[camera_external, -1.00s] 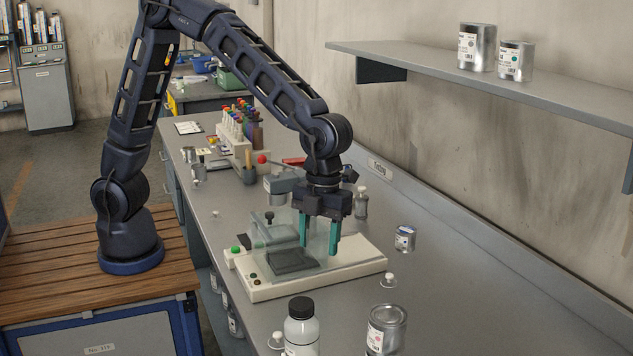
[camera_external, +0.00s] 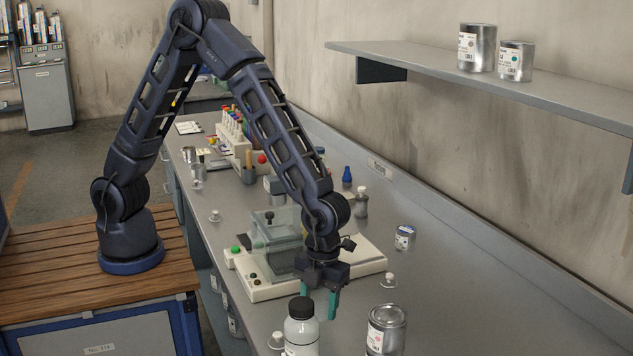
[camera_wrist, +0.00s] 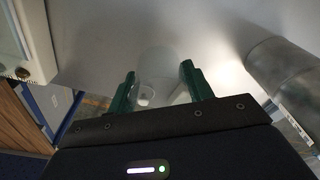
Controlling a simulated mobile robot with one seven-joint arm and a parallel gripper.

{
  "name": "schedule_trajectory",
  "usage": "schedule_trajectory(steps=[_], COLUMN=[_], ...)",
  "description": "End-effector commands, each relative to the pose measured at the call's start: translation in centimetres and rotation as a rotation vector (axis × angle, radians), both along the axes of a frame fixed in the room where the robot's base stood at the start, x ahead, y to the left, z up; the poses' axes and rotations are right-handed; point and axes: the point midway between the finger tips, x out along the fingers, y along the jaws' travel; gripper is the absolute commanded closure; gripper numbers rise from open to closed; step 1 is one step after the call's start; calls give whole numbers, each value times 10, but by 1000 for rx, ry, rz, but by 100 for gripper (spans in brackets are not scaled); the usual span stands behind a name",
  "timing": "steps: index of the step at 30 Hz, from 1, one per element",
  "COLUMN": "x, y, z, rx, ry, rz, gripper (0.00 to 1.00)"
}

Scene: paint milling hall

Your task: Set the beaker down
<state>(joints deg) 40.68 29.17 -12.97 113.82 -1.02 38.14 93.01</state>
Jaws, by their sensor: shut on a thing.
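My gripper (camera_external: 318,302) is over the bare bench, between the balance and the white bottle nearer the camera. In the wrist view its two green fingers (camera_wrist: 158,85) stand apart, shut on a clear, faint beaker (camera_wrist: 149,84). The beaker is see-through, so its edges are hard to make out. I cannot pick it out in the external view. Whether its base touches the bench cannot be told.
The balance (camera_external: 368,262) with its glass shield lies behind my gripper. A black-capped white bottle (camera_external: 301,332) stands close in front, and a metal can (camera_external: 387,330) stands to the right.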

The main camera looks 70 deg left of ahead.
Motion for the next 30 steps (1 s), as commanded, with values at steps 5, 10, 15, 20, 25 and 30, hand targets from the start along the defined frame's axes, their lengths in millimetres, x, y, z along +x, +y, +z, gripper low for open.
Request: schedule_trajectory(steps=[5,10,15,20,25,30], x=[-1,-1,0,0,0,0], y=[0,0,0,0,0,0], z=[-15,-38,-43,-43,-45,-45], rx=[2,2,0,0,0,0], ry=[1,2,0,0,0,0], rz=[-1,-1,-1,-1,-1,-1], gripper=[71,71,71,71,37,27])
